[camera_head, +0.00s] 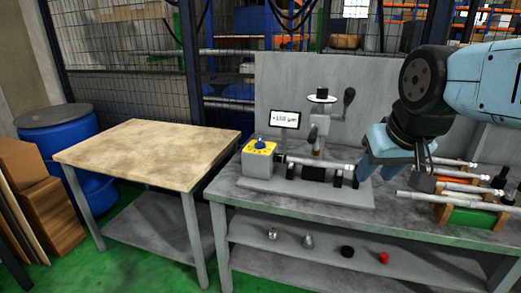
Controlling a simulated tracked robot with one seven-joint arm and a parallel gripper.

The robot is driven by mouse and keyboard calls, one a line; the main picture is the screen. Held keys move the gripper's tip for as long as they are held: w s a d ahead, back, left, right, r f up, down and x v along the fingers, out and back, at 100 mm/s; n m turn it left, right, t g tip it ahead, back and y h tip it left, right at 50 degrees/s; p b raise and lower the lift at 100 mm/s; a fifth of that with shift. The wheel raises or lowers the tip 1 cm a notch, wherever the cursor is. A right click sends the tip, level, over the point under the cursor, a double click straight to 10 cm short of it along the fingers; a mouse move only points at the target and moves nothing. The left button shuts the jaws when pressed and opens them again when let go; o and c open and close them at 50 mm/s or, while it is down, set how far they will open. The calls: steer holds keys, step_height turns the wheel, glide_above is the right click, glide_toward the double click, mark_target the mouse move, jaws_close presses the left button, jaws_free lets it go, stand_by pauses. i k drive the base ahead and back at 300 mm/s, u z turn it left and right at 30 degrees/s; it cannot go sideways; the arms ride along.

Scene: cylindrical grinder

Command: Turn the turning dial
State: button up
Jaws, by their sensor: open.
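A small blue dial (261,143) sits on a yellow plate (259,149) on top of a grey block, at the left end of the grinder (310,192). I take it for the turning dial. My gripper (394,176) hangs over the right part of the grinder, pointing down, with its fingers apart and nothing visible between them. It is well to the right of the dial and not touching it. A small screen (285,119) behind the dial appears to read +150 µm. The gripper covers the grinder's right end.
A shaft runs along the grinder, with a black-gripped lever (348,98) behind. Several metal rods lie in a rack (475,216) at the right. Small parts stand on the lower shelf (325,265). The wooden table (150,152) at left is bare.

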mark_target(259, 145)
steer(key=u, duration=0.05)
steer(key=k, duration=0.4)
steer(key=u, duration=0.9)
steer(key=i, duration=1.6)
steer(key=z, duration=0.95)
steer(key=k, duration=0.6)
steer(key=z, duration=0.1)
steer(key=i, duration=0.35)
